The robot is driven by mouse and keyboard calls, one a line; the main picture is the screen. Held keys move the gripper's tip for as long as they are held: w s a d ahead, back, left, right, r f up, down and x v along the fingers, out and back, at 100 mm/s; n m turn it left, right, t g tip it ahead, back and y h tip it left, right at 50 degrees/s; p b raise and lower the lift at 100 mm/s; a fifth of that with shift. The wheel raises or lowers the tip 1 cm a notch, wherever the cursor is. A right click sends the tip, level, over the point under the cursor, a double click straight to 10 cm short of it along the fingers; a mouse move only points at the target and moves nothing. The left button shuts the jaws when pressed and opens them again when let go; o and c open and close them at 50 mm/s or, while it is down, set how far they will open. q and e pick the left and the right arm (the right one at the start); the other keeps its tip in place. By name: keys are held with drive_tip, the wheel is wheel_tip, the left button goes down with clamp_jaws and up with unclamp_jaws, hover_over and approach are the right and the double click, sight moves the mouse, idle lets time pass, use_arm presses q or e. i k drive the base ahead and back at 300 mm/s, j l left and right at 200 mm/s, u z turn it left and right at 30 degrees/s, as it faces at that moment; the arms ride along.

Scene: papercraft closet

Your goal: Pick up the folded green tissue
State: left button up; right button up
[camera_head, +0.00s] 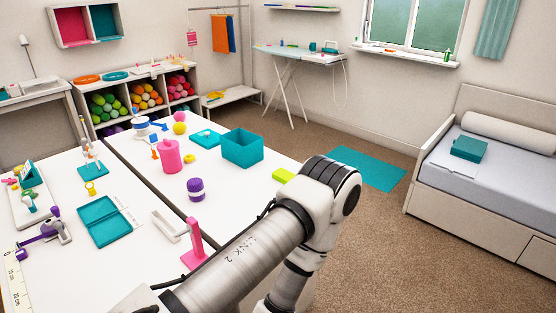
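A small lime-green folded piece (283,175) lies flat near the right edge of the white table, and it looks like the folded green tissue. It sits right of the open teal box (243,149), apart from it. One of my arms crosses the lower middle of the view, and its elbow is close beside the green piece in the picture. The arm's lower part goes down out of sight past the table's right side. Neither of my grippers shows in this view.
A pink bottle (170,157), a purple jar (195,189) and a teal tray (103,221) stand on the white tables. A pink stand (194,243) is near my arm. A bed (490,165) is at right. Carpet between the table and bed is clear, with a teal mat (367,168).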

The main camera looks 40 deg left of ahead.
sight(283, 175)
drive_tip(key=i+l+u, duration=0.1)
drive_tip(key=i+u, duration=0.4)
drive_tip(key=i+l+u, duration=0.3)
drive_tip(key=i+u, duration=0.2)
drive_tip(key=i+l+u, duration=0.75)
drive_tip(key=l+u, duration=0.2)
drive_tip(key=l, duration=0.15)
drive_tip(key=i+l+u, duration=0.2)
drive_tip(key=l+u, duration=0.3)
drive_tip(key=l, duration=0.2)
